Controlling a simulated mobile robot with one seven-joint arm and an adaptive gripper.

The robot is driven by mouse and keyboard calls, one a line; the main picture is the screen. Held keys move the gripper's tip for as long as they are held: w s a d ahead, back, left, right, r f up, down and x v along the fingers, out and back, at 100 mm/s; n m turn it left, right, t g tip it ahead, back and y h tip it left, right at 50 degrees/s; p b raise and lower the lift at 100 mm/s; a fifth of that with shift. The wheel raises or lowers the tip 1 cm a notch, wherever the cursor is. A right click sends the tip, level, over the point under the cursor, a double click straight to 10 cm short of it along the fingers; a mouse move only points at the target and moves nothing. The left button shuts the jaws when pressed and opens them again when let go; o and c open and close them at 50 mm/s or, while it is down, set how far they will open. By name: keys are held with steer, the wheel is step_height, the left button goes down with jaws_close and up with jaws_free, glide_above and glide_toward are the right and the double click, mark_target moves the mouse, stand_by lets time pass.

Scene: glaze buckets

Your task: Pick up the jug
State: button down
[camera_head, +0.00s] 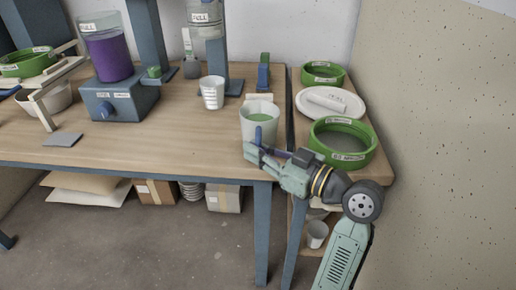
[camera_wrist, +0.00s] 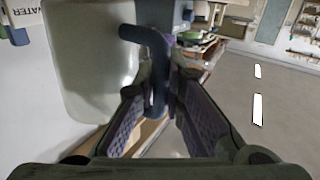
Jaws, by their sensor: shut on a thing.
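My gripper (camera_head: 259,148) is at the near side of the jug. In the wrist view my gripper (camera_wrist: 160,88) is closed around the handle, a finger on each side. The jug looks upright in the head view. I cannot tell whether its base touches the table.
A white cup (camera_head: 212,93) stands behind and left of the jug. A mixer with a purple-filled container (camera_head: 109,56) is farther left. On the side table at right are green sieves (camera_head: 343,144) and a white plate (camera_head: 345,100). A wall bounds the right.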

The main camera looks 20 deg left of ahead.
steer(key=shift+r, duration=4.9)
steer(key=shift+s, duration=0.1)
